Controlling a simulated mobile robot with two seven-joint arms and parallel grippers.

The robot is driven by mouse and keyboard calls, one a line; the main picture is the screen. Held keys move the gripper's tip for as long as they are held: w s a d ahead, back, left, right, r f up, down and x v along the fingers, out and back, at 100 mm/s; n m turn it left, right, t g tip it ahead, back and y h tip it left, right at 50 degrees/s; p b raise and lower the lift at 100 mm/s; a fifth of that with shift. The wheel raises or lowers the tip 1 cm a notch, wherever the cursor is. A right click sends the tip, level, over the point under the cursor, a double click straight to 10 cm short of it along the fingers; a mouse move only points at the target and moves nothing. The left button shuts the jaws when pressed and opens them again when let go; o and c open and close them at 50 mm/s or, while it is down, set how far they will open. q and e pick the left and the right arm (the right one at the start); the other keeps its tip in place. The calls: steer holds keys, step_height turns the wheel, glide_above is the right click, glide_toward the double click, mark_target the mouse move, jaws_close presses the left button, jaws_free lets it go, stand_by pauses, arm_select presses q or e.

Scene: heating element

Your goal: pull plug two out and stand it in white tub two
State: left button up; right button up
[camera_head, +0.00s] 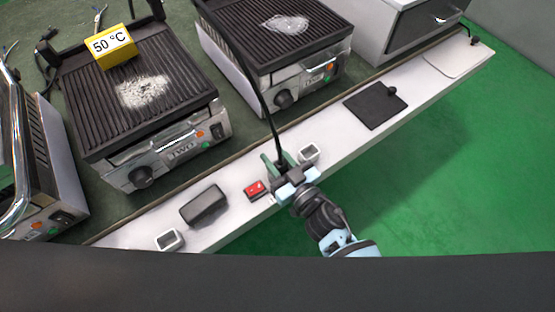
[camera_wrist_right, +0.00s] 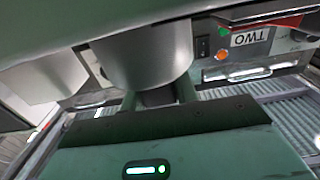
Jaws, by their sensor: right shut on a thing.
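My right gripper (camera_head: 279,163) is shut on a plug at the front ledge, its arm coming in from below. A black cable (camera_head: 262,95) runs from the gripper up past the middle heater. In the right wrist view a grey rounded body, which looks like the plug (camera_wrist_right: 145,55), sits between the fingers. Whether its lower end is in a socket is hidden. One small white tub (camera_head: 309,152) stands just right of the gripper, and another white tub (camera_head: 169,240) stands at the lower left. I cannot read numbers on the tubs. My left gripper is not in view.
The heater marked TWO (camera_head: 180,148) stands behind the ledge, with a yellow 50 °C block (camera_head: 111,45) on it. A red switch (camera_head: 255,189) lies left of the gripper, then a dark box (camera_head: 204,205). A black plate (camera_head: 375,107) lies farther right on the ledge.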

steer(key=shift+r+p, duration=0.35)
steer(key=shift+r, duration=0.4)
step_height(320, 180, up, 3)
steer(key=shift+f+p, duration=0.2)
steer(key=shift+p, duration=0.55)
steer(key=s+d, duration=0.3)
steer(key=s, duration=0.4)
steer(key=s+d, duration=0.3)
steer(key=s, duration=0.5)
steer(key=shift+r, duration=0.4)
steer(key=shift+w+r+p, duration=0.1)
steer(key=shift+r+p, duration=0.15)
steer(key=shift+p, duration=0.2)
steer(key=shift+w, duration=0.1)
